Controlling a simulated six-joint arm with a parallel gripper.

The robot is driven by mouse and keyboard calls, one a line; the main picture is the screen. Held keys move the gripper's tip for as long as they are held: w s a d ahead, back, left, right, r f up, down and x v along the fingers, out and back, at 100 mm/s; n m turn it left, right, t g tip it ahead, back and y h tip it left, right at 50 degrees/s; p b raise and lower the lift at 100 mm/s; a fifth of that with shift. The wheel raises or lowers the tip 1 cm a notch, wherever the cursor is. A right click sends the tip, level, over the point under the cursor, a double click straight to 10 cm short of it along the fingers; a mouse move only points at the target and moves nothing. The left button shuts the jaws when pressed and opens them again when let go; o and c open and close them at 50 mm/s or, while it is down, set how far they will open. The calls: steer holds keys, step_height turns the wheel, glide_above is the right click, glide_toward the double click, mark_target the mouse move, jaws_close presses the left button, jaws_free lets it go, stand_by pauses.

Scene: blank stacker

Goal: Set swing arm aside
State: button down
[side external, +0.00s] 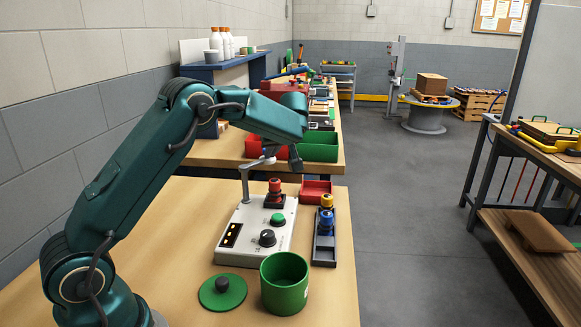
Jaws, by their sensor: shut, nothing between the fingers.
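The swing arm (247,170) is a thin grey bar on an upright post at the back left of a white control box (237,252). Its bar reaches right, above a red button (275,186) on the box. My gripper (294,160) is shut and empty at the bar's right end, above and slightly right of the red button. Whether it touches the bar I cannot tell; my wrist and fingers partly hide that end. The box also carries a green button (278,220) and a black knob (267,238).
A green cup (285,285) and a green lid (222,292) stand in front of the box. A dark tray (324,252) with yellow and blue pieces and a red tray (316,192) lie to the right. Red and green bins (318,148) stand behind.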

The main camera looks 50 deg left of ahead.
steer(key=shift+w+a, duration=0.1)
steer(key=shift+a, duration=0.2)
stand_by(0.4)
steer(key=shift+w+a, duration=0.25)
steer(key=shift+a, duration=1.65)
